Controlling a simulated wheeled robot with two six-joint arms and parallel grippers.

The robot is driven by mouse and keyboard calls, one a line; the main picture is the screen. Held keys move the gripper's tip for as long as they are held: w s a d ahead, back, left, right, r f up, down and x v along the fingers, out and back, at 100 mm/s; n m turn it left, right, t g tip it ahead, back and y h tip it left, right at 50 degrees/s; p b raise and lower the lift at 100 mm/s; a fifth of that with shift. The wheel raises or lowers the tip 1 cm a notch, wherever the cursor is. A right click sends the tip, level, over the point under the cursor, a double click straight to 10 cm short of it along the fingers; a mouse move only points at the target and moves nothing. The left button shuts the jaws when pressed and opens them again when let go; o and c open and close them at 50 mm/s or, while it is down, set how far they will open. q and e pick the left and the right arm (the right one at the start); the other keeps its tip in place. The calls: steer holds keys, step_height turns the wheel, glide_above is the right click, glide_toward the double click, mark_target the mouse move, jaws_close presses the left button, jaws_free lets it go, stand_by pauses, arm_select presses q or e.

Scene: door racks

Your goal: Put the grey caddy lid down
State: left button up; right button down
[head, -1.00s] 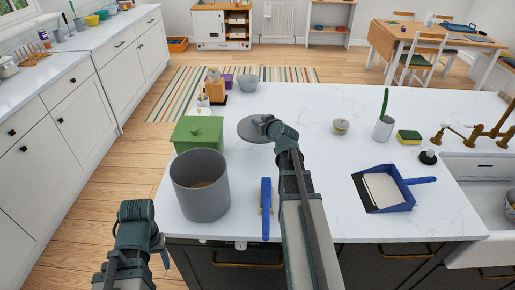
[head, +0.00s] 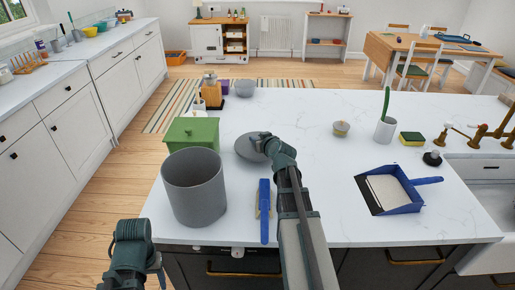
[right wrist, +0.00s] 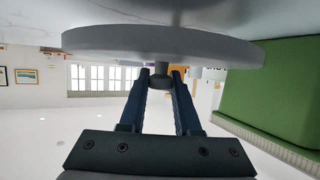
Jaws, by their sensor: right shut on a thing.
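The grey caddy lid (head: 245,148) is a flat round disc low over or on the white worktop. It lies behind the blue-handled brush and right of the green box. My right gripper (head: 262,141) is shut on its small knob. In the right wrist view, the gripper's fingertips (right wrist: 160,77) pinch the knob, and the lid (right wrist: 160,45) lies level close to the worktop; I cannot tell if it touches. The open grey caddy (head: 194,190) stands at the worktop's front left. My left arm's end (head: 131,246) is at lower left, and its jaws cannot be made out.
A green box (head: 191,132) stands behind the caddy. A blue-handled brush (head: 265,210) lies beside my right forearm. A blue dustpan (head: 402,194), a sponge (head: 411,139) and a white pot (head: 384,132) are to the right.

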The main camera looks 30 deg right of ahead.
steer(key=shift+f+b, duration=0.85)
steer(key=shift+f, duration=0.4)
steer(key=shift+f+b, duration=0.65)
steer(key=c, duration=0.6)
jaws_free()
steer(key=shift+r, duration=0.2)
